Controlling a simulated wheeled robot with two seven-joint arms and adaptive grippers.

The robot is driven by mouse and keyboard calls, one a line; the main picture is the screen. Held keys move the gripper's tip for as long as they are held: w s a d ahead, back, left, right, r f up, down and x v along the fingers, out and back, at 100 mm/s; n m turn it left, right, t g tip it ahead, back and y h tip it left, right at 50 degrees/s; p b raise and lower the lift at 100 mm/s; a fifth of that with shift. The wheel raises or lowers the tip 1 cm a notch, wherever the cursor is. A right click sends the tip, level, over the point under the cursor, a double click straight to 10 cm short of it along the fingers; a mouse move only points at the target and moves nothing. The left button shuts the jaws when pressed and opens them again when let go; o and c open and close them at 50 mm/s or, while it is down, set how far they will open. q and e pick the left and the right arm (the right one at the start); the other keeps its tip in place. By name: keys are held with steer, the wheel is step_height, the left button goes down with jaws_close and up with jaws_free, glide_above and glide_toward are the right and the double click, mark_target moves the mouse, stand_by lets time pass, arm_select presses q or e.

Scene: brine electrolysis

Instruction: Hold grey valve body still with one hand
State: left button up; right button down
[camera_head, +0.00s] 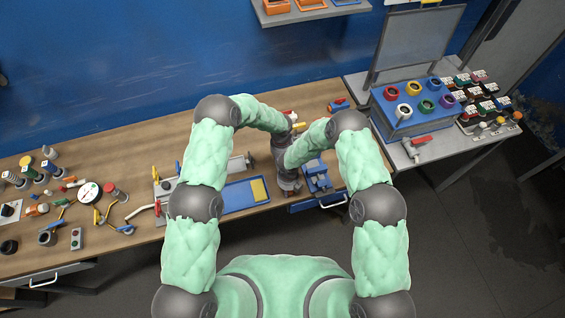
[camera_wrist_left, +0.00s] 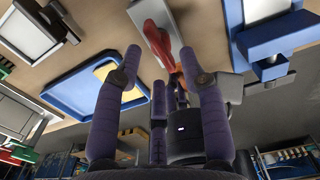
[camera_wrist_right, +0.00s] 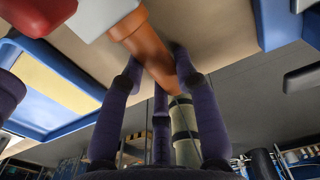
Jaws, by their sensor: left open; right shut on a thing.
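My right gripper (camera_head: 289,187) is low at the bench's front edge in the head view. In the right wrist view its fingers (camera_wrist_right: 156,60) are shut on a brown cylinder (camera_wrist_right: 147,40). The cylinder adjoins a pale grey body (camera_wrist_right: 100,14), which looks like the grey valve body, with a red part (camera_wrist_right: 38,12) beside it. In the left wrist view the pale grey body (camera_wrist_left: 152,12) shows with a red part (camera_wrist_left: 184,62) between my open left fingers (camera_wrist_left: 160,52); I cannot tell whether they touch. In the head view my arms hide most of it.
A blue tray (camera_head: 240,206) with a yellow pad (camera_head: 258,190) lies left of the grippers. A blue fixture (camera_head: 317,178) stands close on the right. The left bench holds several loose parts. A side table has a grey valve with a red handle (camera_head: 416,143).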

arm_select(q)
steer(key=shift+f, duration=1.45)
jaws_close()
